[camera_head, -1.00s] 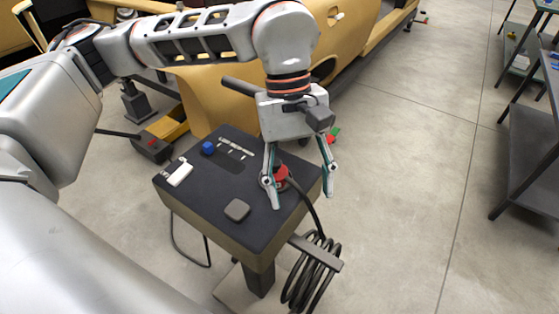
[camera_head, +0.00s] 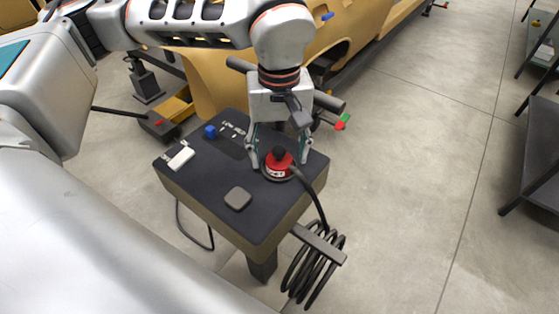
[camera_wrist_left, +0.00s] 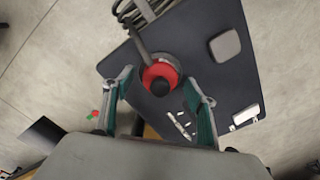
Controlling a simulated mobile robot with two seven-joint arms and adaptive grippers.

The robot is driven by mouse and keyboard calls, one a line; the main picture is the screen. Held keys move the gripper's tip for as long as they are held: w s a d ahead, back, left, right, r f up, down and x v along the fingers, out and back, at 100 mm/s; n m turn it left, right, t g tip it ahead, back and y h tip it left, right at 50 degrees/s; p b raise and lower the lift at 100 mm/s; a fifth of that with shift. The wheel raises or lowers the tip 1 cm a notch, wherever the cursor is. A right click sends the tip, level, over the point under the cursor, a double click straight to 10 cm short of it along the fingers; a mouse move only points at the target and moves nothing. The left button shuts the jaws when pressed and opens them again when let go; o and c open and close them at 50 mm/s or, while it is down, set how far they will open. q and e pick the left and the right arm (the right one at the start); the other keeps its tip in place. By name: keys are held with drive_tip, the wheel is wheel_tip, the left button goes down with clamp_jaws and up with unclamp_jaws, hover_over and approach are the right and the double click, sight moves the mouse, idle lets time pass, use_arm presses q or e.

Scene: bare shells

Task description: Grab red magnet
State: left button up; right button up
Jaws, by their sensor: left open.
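The red magnet (camera_head: 278,160) is a round red piece with a black knob on top and a black cable. It sits on the dark top of a small stand (camera_head: 215,200), near its right corner. It also shows in the left wrist view (camera_wrist_left: 160,74). My left gripper (camera_head: 280,157) is open, with its fingers pointing down behind and to either side of the magnet. In the left wrist view the open fingers (camera_wrist_left: 160,84) spread left and right, with the magnet's knob between them and its red body slightly beyond. I cannot see contact. My right gripper is not in view.
The stand also bears a blue knob (camera_head: 210,132), a white block (camera_head: 181,157), a grey pad (camera_head: 238,198) and small pale tools. A coiled cable (camera_head: 312,268) hangs at its front right. A yellow car body (camera_head: 215,85) stands behind. Dark shelves (camera_head: 540,150) stand right; floor between is clear.

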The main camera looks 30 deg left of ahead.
use_arm(q)
drive_tip(key=shift+f, duration=0.35)
drive_tip(key=c, duration=1.4)
drive_tip(key=shift+c, duration=0.2)
drive_tip(key=shift+r, duration=0.15)
